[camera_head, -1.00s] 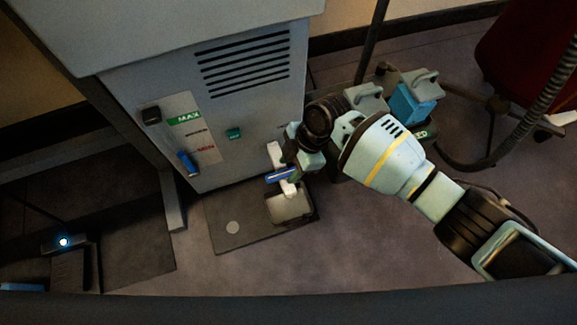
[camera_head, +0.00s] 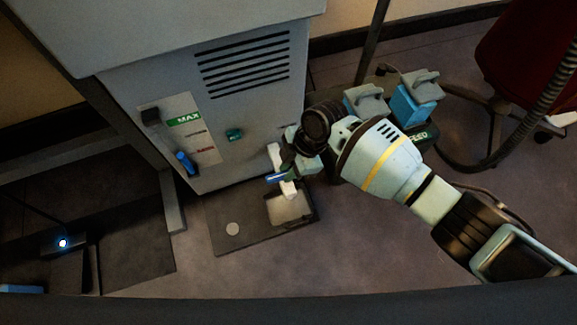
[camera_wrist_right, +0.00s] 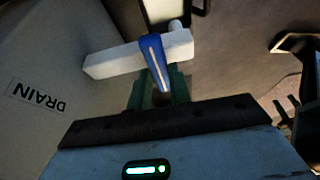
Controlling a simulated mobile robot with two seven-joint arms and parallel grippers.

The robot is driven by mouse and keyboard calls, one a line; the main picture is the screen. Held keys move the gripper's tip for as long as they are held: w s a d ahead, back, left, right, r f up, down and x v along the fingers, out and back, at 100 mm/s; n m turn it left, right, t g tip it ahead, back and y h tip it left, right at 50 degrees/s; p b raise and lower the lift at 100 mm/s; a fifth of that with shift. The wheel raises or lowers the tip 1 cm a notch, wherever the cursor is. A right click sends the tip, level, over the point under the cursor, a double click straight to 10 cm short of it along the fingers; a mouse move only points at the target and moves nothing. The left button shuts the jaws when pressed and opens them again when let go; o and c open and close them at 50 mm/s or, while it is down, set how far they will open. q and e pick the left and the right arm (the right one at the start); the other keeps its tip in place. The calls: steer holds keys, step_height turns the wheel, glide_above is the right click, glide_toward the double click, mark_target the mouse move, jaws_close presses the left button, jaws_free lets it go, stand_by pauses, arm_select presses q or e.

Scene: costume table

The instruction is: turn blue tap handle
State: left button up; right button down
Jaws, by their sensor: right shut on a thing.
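The blue tap handle (camera_head: 275,179) sits on a white tap (camera_head: 288,189) low on the grey cabinet's front. In the right wrist view the handle (camera_wrist_right: 152,58) has a pale stripe and lies across the white tap body (camera_wrist_right: 108,63). My right gripper (camera_head: 289,174) is at the tap and is shut on the handle. Its green fingers (camera_wrist_right: 160,92) stand either side of the handle's near end in the wrist view. The exact contact is partly hidden. My left gripper does not show.
A dark tray (camera_head: 232,246) with a pale recess lies on the floor below the tap. The grey cabinet (camera_head: 255,105) carries a DRAIN label (camera_wrist_right: 36,96) beside the tap. Blue-and-grey containers (camera_head: 405,106) stand behind my right arm. A red chair (camera_head: 535,60) is at far right.

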steer(key=shift+s+r+m+t+p, duration=0.15)
steer(key=shift+m+t+p, duration=0.15)
steer(key=shift+m+p, duration=0.55)
steer(key=m+p, duration=0.2)
steer(key=m+t+p, duration=0.1)
steer(key=p, duration=0.1)
steer(key=m+t+p, duration=0.1)
steer(key=m+p, duration=0.1)
steer(key=shift+s+r+m, duration=0.1)
steer(key=shift+s+m, duration=0.15)
steer(key=shift+m, duration=0.1)
steer(key=m+t+p, duration=0.1)
steer(key=m, duration=0.1)
steer(key=m+h+p, duration=0.1)
steer(key=m+p, duration=0.1)
steer(key=shift+s+a+t, duration=0.15)
steer(key=shift+t, duration=0.25)
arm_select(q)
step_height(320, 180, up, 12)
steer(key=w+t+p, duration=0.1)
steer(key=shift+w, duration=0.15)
arm_select(e)
steer(key=shift+a+f+m+t+h, duration=0.1)
steer(key=shift+f+m+t+h, duration=0.15)
steer(key=shift+m, duration=0.8)
steer(key=shift+m+t+h, duration=0.15)
steer(key=shift+m+h, duration=0.2)
steer(key=shift+m, duration=0.7)
arm_select(q)
steer(key=shift+p, duration=0.3)
